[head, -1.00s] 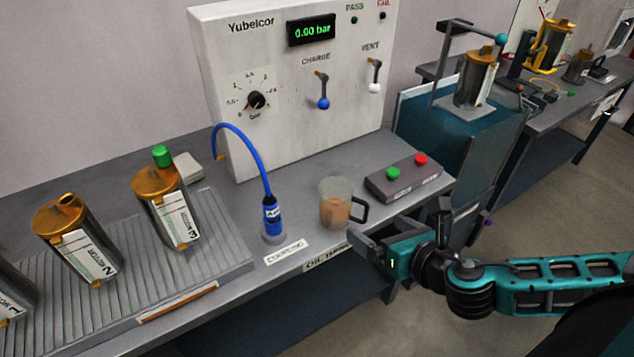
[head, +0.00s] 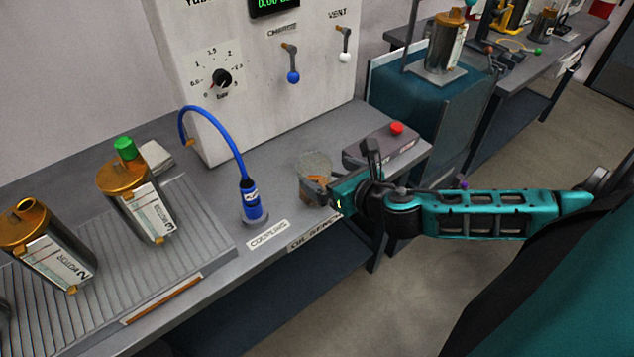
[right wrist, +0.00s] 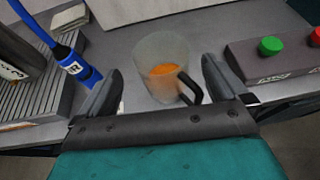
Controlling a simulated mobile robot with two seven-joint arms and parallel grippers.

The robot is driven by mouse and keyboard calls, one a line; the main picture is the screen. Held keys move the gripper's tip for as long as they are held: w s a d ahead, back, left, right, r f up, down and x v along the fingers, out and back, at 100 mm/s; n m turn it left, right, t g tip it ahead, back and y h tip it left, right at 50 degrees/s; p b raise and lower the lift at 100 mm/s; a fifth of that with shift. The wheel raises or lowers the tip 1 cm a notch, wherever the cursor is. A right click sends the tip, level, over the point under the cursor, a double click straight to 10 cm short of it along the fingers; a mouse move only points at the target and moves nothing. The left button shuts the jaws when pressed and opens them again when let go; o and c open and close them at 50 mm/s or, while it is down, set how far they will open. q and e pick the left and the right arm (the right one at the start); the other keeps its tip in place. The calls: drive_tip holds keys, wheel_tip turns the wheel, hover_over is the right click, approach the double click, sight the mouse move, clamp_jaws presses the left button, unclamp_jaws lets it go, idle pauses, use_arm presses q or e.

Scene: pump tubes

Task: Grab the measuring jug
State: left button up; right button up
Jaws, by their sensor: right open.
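The measuring jug (head: 312,168) is a clear cup with orange-brown liquid and a dark handle, upright on the bench near its front edge. My right gripper (head: 322,186) is at the jug in the head view and hides its lower right side and handle. In the right wrist view the jug (right wrist: 162,72) stands between and just ahead of the two open fingers (right wrist: 160,92), with its black handle pointing toward the right finger. No grip on it shows. My left gripper is not in view.
A blue hose with its coupling (head: 252,200) stands left of the jug. A button box (head: 385,145) is close on the right. The panel (head: 260,90) rises behind. Metal canisters (head: 135,195) stand on the ribbed tray (head: 190,270) at left.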

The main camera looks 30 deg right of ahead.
sight(306, 164)
drive_tip(key=x, duration=0.5)
drive_tip(key=shift+s+f, duration=0.1)
drive_tip(key=shift+f, duration=0.2)
drive_tip(key=c, duration=1.2)
